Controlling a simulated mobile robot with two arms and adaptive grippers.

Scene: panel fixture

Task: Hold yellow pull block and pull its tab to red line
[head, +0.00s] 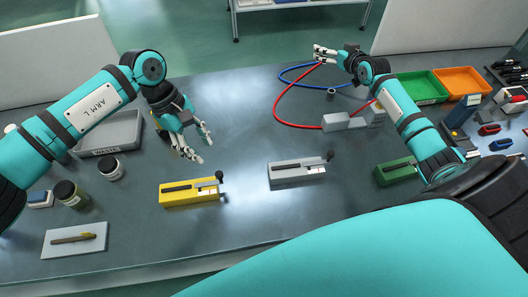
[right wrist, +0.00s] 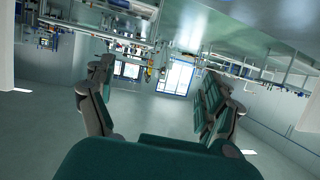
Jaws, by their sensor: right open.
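The yellow pull block (head: 185,198) lies on the table left of centre in the head view. It has a dark slot along its top and a black-knobbed tab (head: 219,177) at its right end. I cannot make out a red line on it. My left gripper (head: 205,151) is above and behind the block, fingers spread, empty and apart from it. My right gripper (head: 319,54) is far back at the table's far edge, away from the block. In the right wrist view its fingers (right wrist: 158,105) stand wide apart with nothing between them.
A grey pull block (head: 296,174) and a partly hidden green one (head: 393,174) stand to the right. A grey tray (head: 122,133), jars (head: 66,191) and a white plate with a pen (head: 62,247) are at left. Red and blue hoses (head: 281,119) lie behind. Green and orange bins (head: 463,81) stand right.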

